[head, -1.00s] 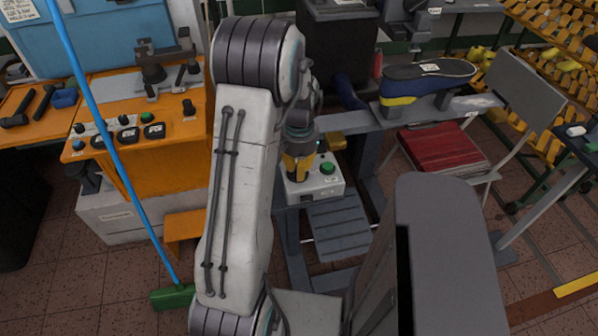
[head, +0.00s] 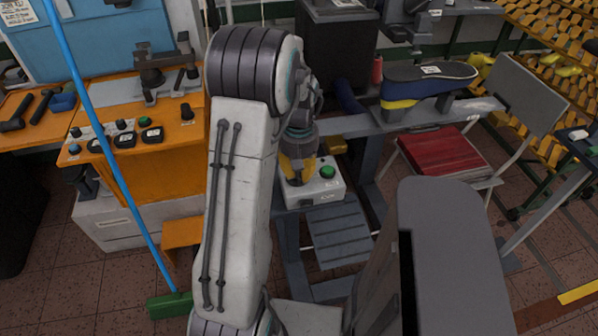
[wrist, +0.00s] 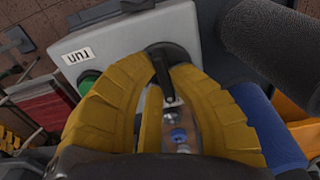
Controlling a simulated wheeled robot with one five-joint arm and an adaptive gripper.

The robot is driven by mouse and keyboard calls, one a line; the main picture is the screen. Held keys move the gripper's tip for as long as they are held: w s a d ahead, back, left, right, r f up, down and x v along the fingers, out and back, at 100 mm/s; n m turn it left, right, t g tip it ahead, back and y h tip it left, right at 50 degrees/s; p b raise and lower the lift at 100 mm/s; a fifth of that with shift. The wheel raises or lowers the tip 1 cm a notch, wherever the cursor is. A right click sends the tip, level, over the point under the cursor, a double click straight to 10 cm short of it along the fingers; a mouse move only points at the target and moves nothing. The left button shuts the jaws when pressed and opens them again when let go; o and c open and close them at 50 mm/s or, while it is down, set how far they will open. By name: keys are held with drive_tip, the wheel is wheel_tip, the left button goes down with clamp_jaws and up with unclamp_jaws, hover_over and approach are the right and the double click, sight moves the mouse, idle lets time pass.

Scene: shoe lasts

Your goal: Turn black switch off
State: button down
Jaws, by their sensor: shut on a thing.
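The black switch (wrist: 164,68) is on the grey control box in the wrist view, between my yellow fingers. It looks like a round black knob with a narrow handle. My gripper (wrist: 168,76) is shut on its handle; the fingers partly cover the knob. In the head view my gripper (head: 298,172) is down at the left part of the control box (head: 322,193), and the switch is hidden there. A green button (head: 327,171) is to the right of my gripper; it also shows in the wrist view (wrist: 88,82), near a "run" label (wrist: 79,56).
A shoe last (head: 430,75) lies on the grey bench right of my arm. A red-seated chair (head: 440,150) stands at right. An orange bench (head: 150,180) with switches and a leaning blue broom (head: 110,140) is at left.

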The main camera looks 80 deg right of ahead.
idle(0.5)
drive_tip(key=c, duration=1.1)
unclamp_jaws()
drive_tip(key=shift+c, duration=0.2)
wheel_tip(320, 180, up, 12)
